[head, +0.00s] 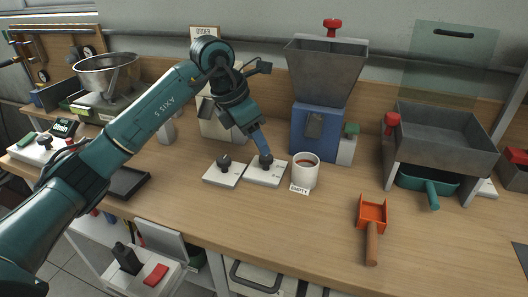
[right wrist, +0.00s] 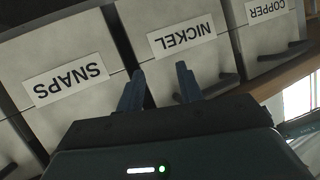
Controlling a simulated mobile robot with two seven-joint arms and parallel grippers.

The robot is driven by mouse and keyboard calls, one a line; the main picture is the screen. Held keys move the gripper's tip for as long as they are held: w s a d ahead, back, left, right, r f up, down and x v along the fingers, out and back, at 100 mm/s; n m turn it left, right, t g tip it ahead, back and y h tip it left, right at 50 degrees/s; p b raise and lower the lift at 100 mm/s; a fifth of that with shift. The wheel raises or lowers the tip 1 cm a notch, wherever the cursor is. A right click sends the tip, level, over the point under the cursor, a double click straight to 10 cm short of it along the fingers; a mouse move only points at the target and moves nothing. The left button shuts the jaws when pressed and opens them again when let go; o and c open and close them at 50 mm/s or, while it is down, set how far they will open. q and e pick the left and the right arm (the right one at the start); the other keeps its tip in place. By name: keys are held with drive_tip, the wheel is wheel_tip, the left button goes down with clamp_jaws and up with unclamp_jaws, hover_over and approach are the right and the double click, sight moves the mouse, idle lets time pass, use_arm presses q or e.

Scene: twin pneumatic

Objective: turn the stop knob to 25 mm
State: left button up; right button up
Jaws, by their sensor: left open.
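Two white plates, each with a black knob, lie side by side on the bench in the head view. The left knob (head: 224,161) stands free. The right knob (head: 266,160) is under my left gripper (head: 264,152), whose blue fingers point down at it. The gripper is open, with its fingers at the knob's top; whether they touch it cannot be told. No scale or millimetre mark is readable, so I cannot tell which is the stop knob or its setting. My right gripper (right wrist: 160,68) is open and empty in the right wrist view, in front of labelled drawers.
A white cup (head: 305,173) with an EMPTY label stands just right of the right plate. Behind is a blue machine with a grey hopper (head: 326,66). An orange scoop (head: 372,215) lies to the right. The front middle bench is clear. The NICKEL drawer (right wrist: 180,55) fills the right wrist view's middle.

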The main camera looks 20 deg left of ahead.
sight(266, 163)
use_arm(q)
drive_tip(key=shift+x, duration=2.8)
drive_tip(key=shift+w, duration=0.1)
drive_tip(key=shift+c, duration=0.5)
drive_tip(key=shift+r, duration=0.1)
drive_tip(key=c, duration=0.9)
drive_tip(key=shift+o, duration=0.2)
drive_tip(key=shift+m, duration=0.3)
drive_tip(key=m+g, duration=0.1)
drive_tip(key=m, duration=0.1)
drive_tip(key=m+g+h, duration=0.1)
drive_tip(key=m, duration=0.2)
drive_tip(key=shift+w, duration=0.2)
drive_tip(key=m+g, duration=0.1)
drive_tip(key=m, duration=0.2)
drive_tip(key=m+g, duration=0.1)
drive_tip(key=m, duration=0.2)
drive_tip(key=shift+w+b, duration=0.1)
drive_tip(key=shift+b, duration=0.2)
